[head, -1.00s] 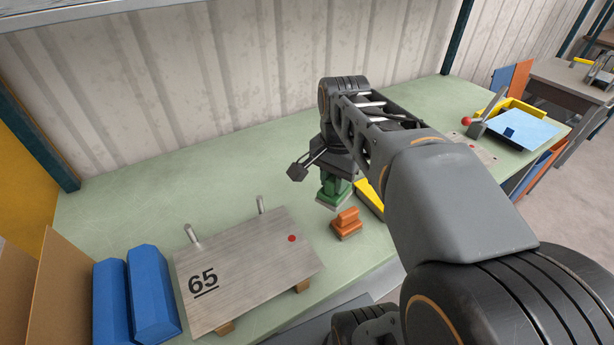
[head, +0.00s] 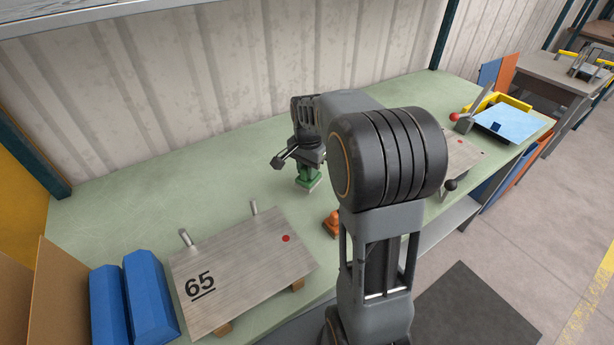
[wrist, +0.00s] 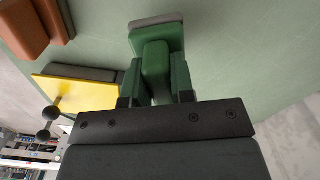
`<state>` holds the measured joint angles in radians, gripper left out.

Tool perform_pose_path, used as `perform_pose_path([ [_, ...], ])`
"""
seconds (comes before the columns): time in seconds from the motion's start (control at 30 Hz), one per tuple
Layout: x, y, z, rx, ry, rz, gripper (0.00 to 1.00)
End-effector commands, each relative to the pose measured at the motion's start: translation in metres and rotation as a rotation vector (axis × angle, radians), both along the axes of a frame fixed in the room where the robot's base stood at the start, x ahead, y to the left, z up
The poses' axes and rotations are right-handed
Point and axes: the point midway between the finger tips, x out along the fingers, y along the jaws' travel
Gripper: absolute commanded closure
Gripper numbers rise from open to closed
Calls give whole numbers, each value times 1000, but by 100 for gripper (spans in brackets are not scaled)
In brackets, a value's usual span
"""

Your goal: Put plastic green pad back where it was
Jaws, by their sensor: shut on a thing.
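The green plastic pad (head: 308,177) is in my gripper (head: 308,165) over the green bench top, behind the orange pad in the head view. In the wrist view the green pad (wrist: 156,45) has a grey face at its far end, and both fingers of my gripper (wrist: 156,82) are shut on its narrower part. I cannot tell whether its face touches the bench. An orange pad (head: 332,222) stands on the bench near the front edge, partly hidden by my arm. It also shows at the top left of the wrist view (wrist: 28,28).
A board marked 65 (head: 240,265) with two pegs lies at the front left, beside blue blocks (head: 150,295). A yellow piece (wrist: 85,95) is near the orange pad in the wrist view. A blue plate (head: 508,125) is at the right end. The bench's back left is clear.

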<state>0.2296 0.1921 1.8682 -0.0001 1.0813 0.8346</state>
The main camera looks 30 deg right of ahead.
Motion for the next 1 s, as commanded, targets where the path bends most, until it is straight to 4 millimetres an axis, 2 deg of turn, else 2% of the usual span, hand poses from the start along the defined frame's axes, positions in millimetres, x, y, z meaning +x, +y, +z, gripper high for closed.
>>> perform_pose_path([
  [0.3, 4, -1, -33, 0, 1, 0, 100],
  [0.73, 4, -1, -40, 0, 0, 0, 100],
  [0.77, 4, -1, -39, 0, 0, 0, 75],
  [1.0, 4, -1, -39, 0, 0, 0, 52],
])
